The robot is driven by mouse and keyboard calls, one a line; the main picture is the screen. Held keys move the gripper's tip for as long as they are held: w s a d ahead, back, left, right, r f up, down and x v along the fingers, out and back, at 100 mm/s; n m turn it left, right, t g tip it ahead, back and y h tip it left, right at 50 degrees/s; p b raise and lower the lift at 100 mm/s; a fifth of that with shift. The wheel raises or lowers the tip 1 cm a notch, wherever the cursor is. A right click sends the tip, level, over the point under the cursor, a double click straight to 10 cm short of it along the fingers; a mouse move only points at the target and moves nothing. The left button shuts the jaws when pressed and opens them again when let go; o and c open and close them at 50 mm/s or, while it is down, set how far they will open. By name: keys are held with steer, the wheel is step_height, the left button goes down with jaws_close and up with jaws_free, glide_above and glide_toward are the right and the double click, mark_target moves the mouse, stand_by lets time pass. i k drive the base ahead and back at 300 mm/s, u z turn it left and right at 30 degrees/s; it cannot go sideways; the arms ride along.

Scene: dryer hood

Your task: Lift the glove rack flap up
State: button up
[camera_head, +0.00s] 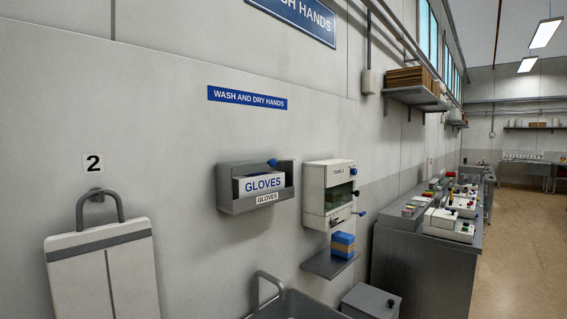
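The glove rack (229,189) is a grey wall-mounted box left of the towel dispenser. A white glove box (263,183) with a blue "GLOVES" label sits in it, and a smaller "GLOVES" tag is on the rack's front. A blue knob (272,162) shows at the rack's top edge. I cannot make out the flap clearly or tell its position. My gripper and arm are not in view.
A white towel dispenser (315,190) with dark and blue knobs hangs right of the rack. A sink with a faucet (268,282) stands below. A cluttered counter (402,262) is at right; the floor (520,260) beyond is clear.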

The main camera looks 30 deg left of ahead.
mark_target(272, 162)
steer(key=u, duration=0.3)
steer(key=i, duration=0.7)
steer(key=u, duration=0.6)
